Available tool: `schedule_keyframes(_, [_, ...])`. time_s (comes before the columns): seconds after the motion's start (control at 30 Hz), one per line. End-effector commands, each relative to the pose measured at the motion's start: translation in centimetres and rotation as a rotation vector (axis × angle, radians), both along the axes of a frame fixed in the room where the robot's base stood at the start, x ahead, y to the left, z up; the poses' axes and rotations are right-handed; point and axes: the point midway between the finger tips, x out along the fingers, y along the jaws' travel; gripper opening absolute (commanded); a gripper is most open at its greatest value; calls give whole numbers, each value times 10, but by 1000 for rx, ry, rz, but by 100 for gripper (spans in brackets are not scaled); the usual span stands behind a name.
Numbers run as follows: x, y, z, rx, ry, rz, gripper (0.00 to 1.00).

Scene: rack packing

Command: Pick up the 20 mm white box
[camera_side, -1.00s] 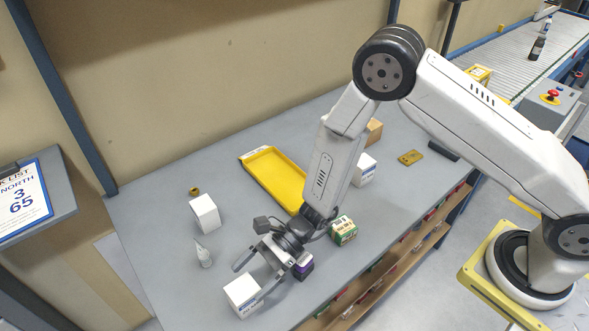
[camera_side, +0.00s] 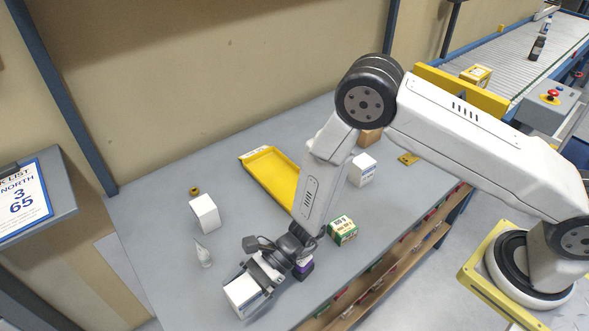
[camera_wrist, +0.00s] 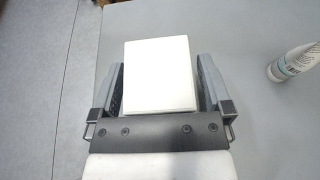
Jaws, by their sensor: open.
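A white box (camera_side: 240,297) with blue print on its side stands at the near left part of the table in the side view. In the wrist view the white box (camera_wrist: 160,75) shows its plain top between the two fingers. My gripper (camera_side: 255,284) is open around the box, one finger on each side; it also shows in the wrist view (camera_wrist: 160,92). A narrow gap shows beside the box at each finger in the wrist view. Two other white boxes stand on the table, one at the left (camera_side: 205,213) and one behind my arm (camera_side: 362,170). I cannot read the 20 mm size on any of them.
A white bottle (camera_side: 203,255) stands left of my gripper, also in the wrist view (camera_wrist: 294,64). A purple box (camera_side: 303,268) and a green box (camera_side: 342,231) stand to the right. A yellow tray (camera_side: 268,172) lies behind. The table's front edge is close.

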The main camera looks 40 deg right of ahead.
Motion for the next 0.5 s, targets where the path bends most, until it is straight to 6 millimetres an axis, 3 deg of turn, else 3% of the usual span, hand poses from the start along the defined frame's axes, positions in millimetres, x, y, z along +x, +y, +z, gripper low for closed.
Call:
schedule_keyframes(0.07, [0, 0, 0, 0, 0, 0, 100])
schedule_keyframes(0.3, [0, 0, 0, 0, 0, 0, 27])
schedule_keyframes(0.4, [0, 0, 1, 1, -1, 0, 0])
schedule_keyframes(0.5, [0, 0, 1, 1, -1, 0, 0])
